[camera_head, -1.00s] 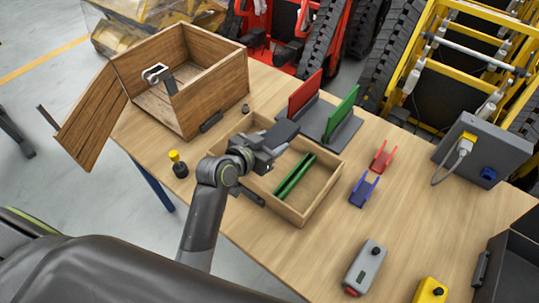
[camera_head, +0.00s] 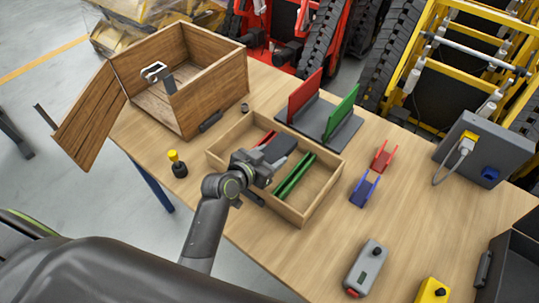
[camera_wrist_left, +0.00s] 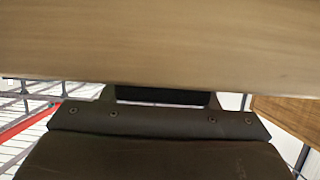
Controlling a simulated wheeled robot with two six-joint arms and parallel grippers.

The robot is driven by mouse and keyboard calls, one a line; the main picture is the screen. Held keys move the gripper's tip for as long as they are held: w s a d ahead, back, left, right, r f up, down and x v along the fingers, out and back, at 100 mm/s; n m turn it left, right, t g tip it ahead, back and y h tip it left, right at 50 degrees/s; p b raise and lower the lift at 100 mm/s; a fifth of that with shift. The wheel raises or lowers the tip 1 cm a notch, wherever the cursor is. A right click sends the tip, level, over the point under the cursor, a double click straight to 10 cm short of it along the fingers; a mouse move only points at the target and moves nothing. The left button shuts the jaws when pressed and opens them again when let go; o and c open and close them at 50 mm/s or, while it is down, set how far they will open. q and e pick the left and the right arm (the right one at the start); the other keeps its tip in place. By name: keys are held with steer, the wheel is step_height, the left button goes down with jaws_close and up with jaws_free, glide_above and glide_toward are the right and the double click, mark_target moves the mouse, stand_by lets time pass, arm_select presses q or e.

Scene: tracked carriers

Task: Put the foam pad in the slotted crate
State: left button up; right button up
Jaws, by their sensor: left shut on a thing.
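A dark grey block, seemingly the foam pad (camera_head: 282,145), is held by my left gripper (camera_head: 268,160), which is shut on it. The shallow wooden crate (camera_head: 325,194) stands mid-table, with a pair of green rails (camera_head: 294,175) and red rails (camera_head: 266,138) inside. The pad is over the crate's inside, between the red and green rails in the picture; I cannot tell whether it touches the floor. My gripper covers part of the crate's front wall. In the left wrist view a dark strip (camera_wrist_left: 162,97) shows at the jaws below a wooden surface. My right gripper is not in view.
A tall wooden box (camera_head: 205,95) with an open flap stands at the back left. A grey rack with red and green plates (camera_head: 330,118) is behind the crate. Small red (camera_head: 383,157) and blue (camera_head: 363,189) cradles and a grey control box (camera_head: 365,268) lie to the right.

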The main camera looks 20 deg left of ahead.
arm_select(q)
steer(key=shift+f, duration=0.25)
steer(key=o, duration=1)
steer(key=shift+r, duration=0.1)
steer(key=shift+r+p, duration=0.4)
steer(key=shift+r, duration=0.2)
steer(key=b+v, duration=0.1)
steer(key=v, duration=1.1)
